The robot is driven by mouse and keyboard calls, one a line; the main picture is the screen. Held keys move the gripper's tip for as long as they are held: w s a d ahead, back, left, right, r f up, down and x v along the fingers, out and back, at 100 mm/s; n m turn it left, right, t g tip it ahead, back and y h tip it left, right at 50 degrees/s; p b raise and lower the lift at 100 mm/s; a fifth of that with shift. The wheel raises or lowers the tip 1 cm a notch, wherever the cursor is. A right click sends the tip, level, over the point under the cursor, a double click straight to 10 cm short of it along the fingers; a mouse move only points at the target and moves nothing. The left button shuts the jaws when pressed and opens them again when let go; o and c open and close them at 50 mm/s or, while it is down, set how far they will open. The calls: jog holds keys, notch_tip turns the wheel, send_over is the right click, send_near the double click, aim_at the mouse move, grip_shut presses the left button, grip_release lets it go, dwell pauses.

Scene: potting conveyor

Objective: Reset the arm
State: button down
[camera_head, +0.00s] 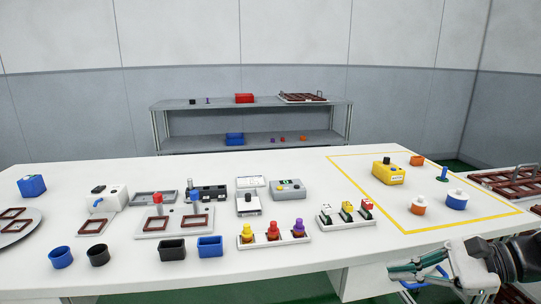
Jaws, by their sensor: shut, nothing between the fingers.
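My gripper (401,271) is at the lower right of the head view, at the front edge of the white table (300,262). Its fingers point left. It is shut and holds nothing. My forearm comes in from the right edge. A small blue part shows by the fingers; I cannot tell what it is.
A yellow box (388,172) and several small parts stand inside a yellow taped outline at the table's right. Coloured knobs on a white rack (273,237), blue and black cups, and small devices fill the middle and left. A rack of brown frames (510,182) stands at right.

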jog(key=s+a+r+n+g+h, duration=0.2)
jog(key=s+a+n+g, duration=0.25)
jog(key=a, duration=0.25)
jog(key=s+r+n+h, duration=0.3)
jog(key=s+n+h, duration=0.85)
jog(key=s, duration=0.55)
notch_tip(320, 180, up, 22)
jog(key=a+n+t+y+p, duration=0.1)
jog(key=t+p, duration=0.2)
jog(key=p, duration=1.6)
jog(key=shift+w+f+n+y, duration=0.25)
jog(key=shift+w+n+y, duration=0.05)
jog(key=shift+n+y, duration=0.1)
jog(key=shift+a, duration=0.1)
